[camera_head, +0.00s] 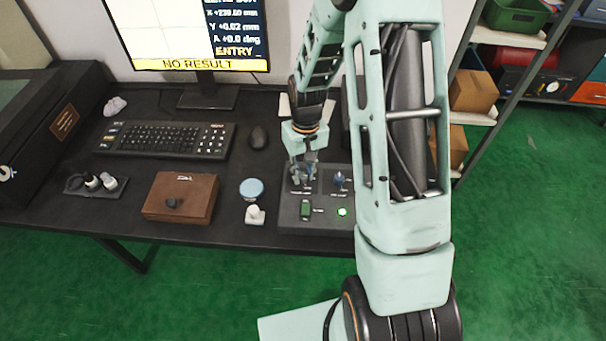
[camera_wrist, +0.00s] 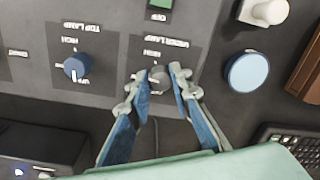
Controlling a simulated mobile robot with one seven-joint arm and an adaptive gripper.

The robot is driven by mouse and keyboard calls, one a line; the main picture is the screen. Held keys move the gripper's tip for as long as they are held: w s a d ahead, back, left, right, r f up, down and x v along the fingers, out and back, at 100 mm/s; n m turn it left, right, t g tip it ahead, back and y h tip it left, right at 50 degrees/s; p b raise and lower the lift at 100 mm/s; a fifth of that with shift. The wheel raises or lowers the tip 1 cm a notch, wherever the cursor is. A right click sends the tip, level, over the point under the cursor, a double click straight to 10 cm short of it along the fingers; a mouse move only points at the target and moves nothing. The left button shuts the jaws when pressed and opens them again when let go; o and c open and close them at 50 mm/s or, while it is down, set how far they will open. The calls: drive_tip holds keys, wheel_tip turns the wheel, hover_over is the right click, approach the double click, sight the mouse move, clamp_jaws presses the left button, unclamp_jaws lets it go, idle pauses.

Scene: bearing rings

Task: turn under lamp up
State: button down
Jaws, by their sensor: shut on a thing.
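The control panel (camera_head: 290,212) lies on the desk in the head view. My gripper (camera_head: 302,175) reaches down over its upper left part. In the wrist view my gripper (camera_wrist: 168,75) has its two blue-padded fingers on either side of the grey under lamp knob (camera_wrist: 158,82), shut on it. The fingers hide part of the knob and of its printed scale, so I cannot read its setting. The blue top lamp knob (camera_wrist: 77,67) stands beside it, clear of the fingers; it also shows in the head view (camera_head: 339,178).
A monitor (camera_head: 190,35) reads "NO RESULT".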

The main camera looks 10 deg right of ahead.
sight(304, 175)
drive_tip(key=shift+m, duration=0.5)
drive_tip(key=c, duration=1.7)
unclamp_jaws()
drive_tip(key=shift+c, duration=0.2)
wheel_tip(304, 175, up, 12)
drive_tip(key=shift+d, duration=0.25)
